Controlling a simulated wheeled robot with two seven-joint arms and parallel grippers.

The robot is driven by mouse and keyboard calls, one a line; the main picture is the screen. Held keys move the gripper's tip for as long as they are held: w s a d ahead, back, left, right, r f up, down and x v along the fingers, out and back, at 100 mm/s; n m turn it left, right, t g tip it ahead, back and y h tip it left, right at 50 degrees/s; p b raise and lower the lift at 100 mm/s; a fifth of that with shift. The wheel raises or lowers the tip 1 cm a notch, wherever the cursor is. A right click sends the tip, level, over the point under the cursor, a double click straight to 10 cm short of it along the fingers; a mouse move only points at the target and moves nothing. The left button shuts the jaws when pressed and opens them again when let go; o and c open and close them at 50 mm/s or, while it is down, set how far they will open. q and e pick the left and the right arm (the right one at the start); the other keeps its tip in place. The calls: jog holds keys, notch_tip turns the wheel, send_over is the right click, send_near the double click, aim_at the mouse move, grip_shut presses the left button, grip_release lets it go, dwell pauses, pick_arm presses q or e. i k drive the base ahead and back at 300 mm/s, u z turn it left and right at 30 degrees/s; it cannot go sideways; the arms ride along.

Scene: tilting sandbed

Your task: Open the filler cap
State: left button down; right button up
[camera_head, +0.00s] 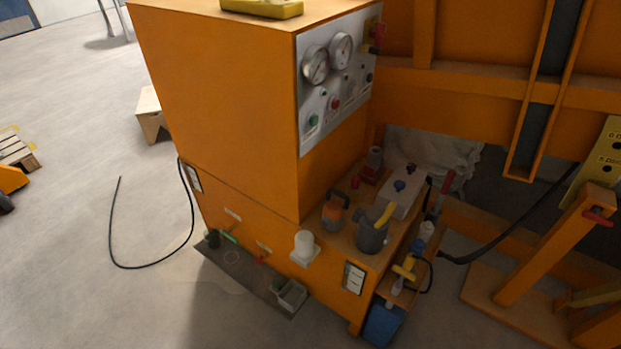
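None of the caps in view is marked clearly enough for me to tell which is the filler cap. A white cylinder (304,243) stands on a small ledge at the shelf's front. Neither of my grippers is in view.
The orange cabinet (220,110) rises left of the shelf, with a gauge panel (337,80). Orange frame beams (540,245) and a black hose (510,228) are at right. A blue container (383,324) stands low. A black cable (115,240) lies on open floor at left.

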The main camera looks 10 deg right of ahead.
aim_at(332, 211)
jog(key=u, duration=0.15)
jog(key=i, duration=0.95)
jog(key=z, duration=0.4)
